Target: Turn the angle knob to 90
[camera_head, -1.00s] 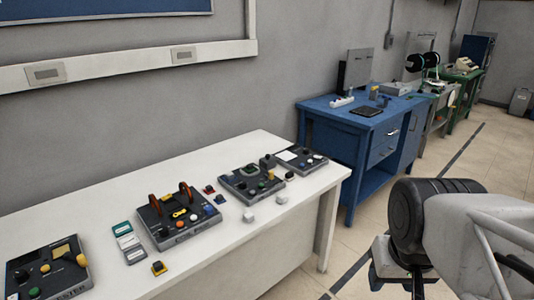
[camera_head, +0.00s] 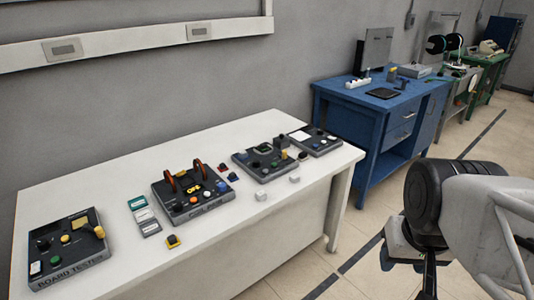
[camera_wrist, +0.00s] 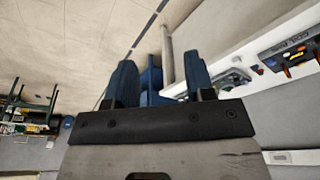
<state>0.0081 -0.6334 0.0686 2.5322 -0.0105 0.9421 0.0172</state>
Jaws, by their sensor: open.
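The coil device (camera_head: 194,196), a dark box with two upright orange-rimmed coils, sits on the white table (camera_head: 110,181). Several small coloured knobs and buttons are on its top. Which one is the angle knob is too small to tell, and I cannot read any setting. A similar box with orange parts shows at the upper right of the wrist view (camera_wrist: 292,57). My gripper (camera_wrist: 160,74) is open and empty, its two blue fingers apart. In the head view my arm is at the lower right, off the table's right end and away from the devices.
A board tester box (camera_head: 68,247) stands at the table's left. Two more control boxes (camera_head: 265,161) (camera_head: 316,140) stand to the right. Small cards (camera_head: 143,215), a yellow-and-black block (camera_head: 173,241) and white cubes (camera_head: 261,195) lie nearby. A blue bench (camera_head: 373,125) stands beyond.

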